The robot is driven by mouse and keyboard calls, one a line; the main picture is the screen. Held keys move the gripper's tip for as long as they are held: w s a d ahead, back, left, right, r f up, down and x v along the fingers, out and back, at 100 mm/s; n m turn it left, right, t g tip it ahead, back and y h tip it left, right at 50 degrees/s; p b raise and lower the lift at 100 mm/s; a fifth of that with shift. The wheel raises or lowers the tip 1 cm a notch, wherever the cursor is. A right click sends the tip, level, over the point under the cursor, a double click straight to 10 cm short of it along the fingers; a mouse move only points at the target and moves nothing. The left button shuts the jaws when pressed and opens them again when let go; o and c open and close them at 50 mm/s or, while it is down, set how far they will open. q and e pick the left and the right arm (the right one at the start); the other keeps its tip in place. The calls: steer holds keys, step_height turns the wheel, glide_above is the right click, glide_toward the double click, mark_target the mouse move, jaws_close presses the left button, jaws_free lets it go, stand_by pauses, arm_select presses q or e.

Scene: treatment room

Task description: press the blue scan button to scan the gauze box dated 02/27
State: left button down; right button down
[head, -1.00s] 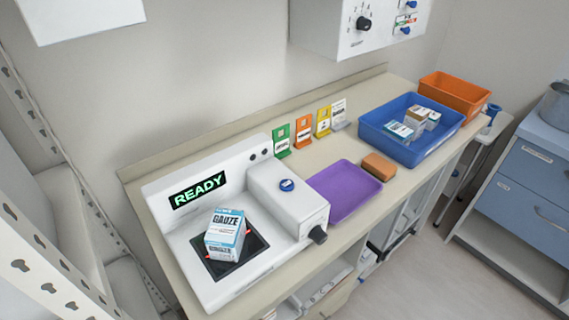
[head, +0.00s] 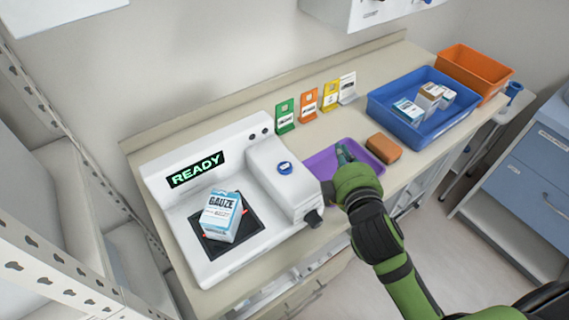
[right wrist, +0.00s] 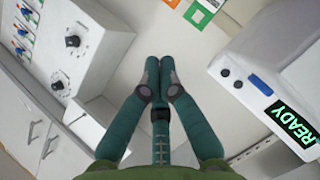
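The scanner (head: 255,262) is a white unit on the counter, its display (head: 195,169) reading READY in green. The white and blue gauze box (head: 220,216) stands slightly askew on its dark scan plate (head: 247,223). Its date is too small to read. The blue scan button (head: 285,168) is on top of the scanner's raised housing; a blue piece that looks like it shows at right in the right wrist view (right wrist: 261,84). My right gripper (head: 343,152) is over the purple tray, right of the button and apart from it. Its fingertips (right wrist: 158,66) are together and empty. My left gripper is not in view.
The purple tray (head: 318,166) and a brown block (head: 384,148) lie right of the scanner. A blue bin (head: 380,115) with several small boxes and an orange bin (head: 475,68) stand farther right. Coloured cards (head: 308,104) stand behind. A wall unit hangs above.

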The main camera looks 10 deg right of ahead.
steer(key=w+a+r+n+t+y, duration=0.1)
steer(key=a+r+n+t+y, duration=0.25)
steer(key=r+n, duration=0.4)
steer(key=w+a+r+n+t+y, duration=0.1)
steer(key=a+r+n+t+y, duration=0.25)
steer(key=r+n, duration=0.4)
steer(key=s+a+r+n+g+y, duration=0.35)
steer(key=a+n+g+y, duration=0.35)
steer(key=n, duration=0.7)
steer(key=s+a+r+n+g+y, duration=0.45)
steer(key=n+y, duration=0.45)
steer(key=n, duration=0.6)
steer(key=w+a+f+n+g+h, duration=0.2)
steer(key=a+f+n+g+h, duration=0.2)
steer(key=f+n+g+h, duration=0.7)
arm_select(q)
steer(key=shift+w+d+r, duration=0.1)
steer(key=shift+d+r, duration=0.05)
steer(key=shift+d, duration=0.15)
arm_select(e)
steer(key=w+d+f+n+t+h, duration=0.2)
steer(key=w+d+n+t, duration=0.1)
steer(key=d+n, duration=0.1)
steer(key=w+d+f+n+t+h, duration=0.1)
steer(key=w+d+f+n+t, duration=0.1)
steer(key=d, duration=0.5)
steer(key=w+n+t, duration=0.1)
steer(key=n+t, duration=0.1)
steer(key=shift+w+d+n+h, duration=0.3)
steer(key=shift+h, duration=0.1)
